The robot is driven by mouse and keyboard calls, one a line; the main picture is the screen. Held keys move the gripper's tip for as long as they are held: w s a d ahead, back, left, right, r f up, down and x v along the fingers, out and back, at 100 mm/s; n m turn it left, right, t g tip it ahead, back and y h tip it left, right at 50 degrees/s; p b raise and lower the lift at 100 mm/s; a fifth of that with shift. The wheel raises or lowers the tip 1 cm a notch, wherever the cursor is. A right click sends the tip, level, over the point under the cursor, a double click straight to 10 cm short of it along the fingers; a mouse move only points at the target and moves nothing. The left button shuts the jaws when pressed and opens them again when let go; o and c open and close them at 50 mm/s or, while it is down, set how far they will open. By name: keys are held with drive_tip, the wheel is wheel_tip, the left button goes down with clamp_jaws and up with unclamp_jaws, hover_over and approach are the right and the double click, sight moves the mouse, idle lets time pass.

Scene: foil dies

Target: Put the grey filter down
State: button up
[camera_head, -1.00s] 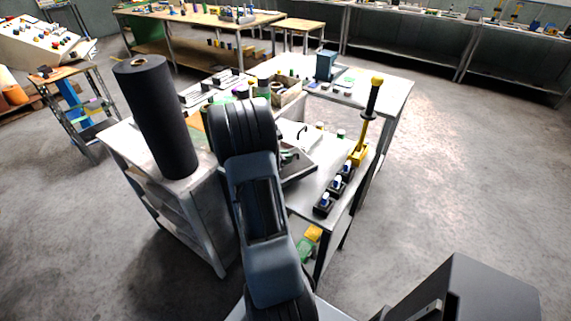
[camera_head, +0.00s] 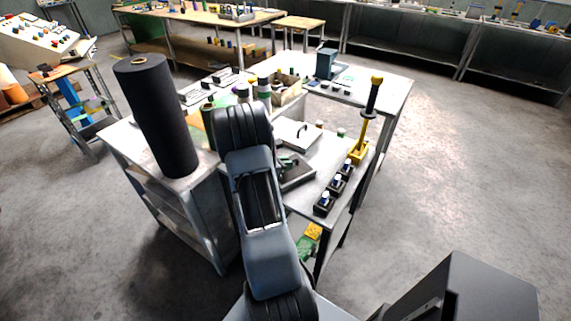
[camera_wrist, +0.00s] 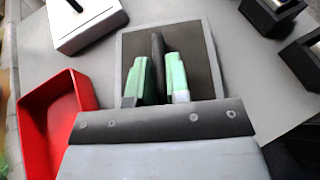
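The grey filter (camera_wrist: 195,63) is a square plate with a pale grey rim, a dark face and a dark upright handle. In the wrist view it lies under my gripper (camera_wrist: 158,78). The two green fingers stand close on either side of the handle and look shut on it. In the head view the filter (camera_head: 299,180) shows partly beside my arm, low over the right-hand grey table (camera_head: 318,160); I cannot tell whether it touches the top. My arm hides much of my gripper there.
A red tray (camera_wrist: 62,88) is left of the filter, and a white plate with a black handle (camera_wrist: 85,20) is beyond it. Black blocks (camera_wrist: 273,15) stand to the right. A yellow stand (camera_head: 358,152) and a tall black roll (camera_head: 158,115) flank the work area.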

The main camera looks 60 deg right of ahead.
drive_tip(key=o, duration=0.4)
drive_tip(key=shift+r, duration=0.2)
drive_tip(key=v, duration=1)
drive_tip(key=s+a+r+m+t+y, duration=0.1)
drive_tip(key=a+r+m+t+y, duration=0.2)
drive_tip(key=a, duration=0.8)
drive_tip(key=s+a+r+m+t+y, duration=0.2)
drive_tip(key=a+r+m+t+y, duration=0.1)
drive_tip(key=a, duration=0.8)
drive_tip(key=s+a+r+m+t+y, duration=0.2)
drive_tip(key=a+r+m+y, duration=0.3)
drive_tip(key=a, duration=0.6)
drive_tip(key=shift+s+m+t+y+b, duration=0.1)
drive_tip(key=shift+m+t+y+b, duration=0.3)
drive_tip(key=shift+m+t+y, duration=0.6)
drive_tip(key=shift+g, duration=0.3)
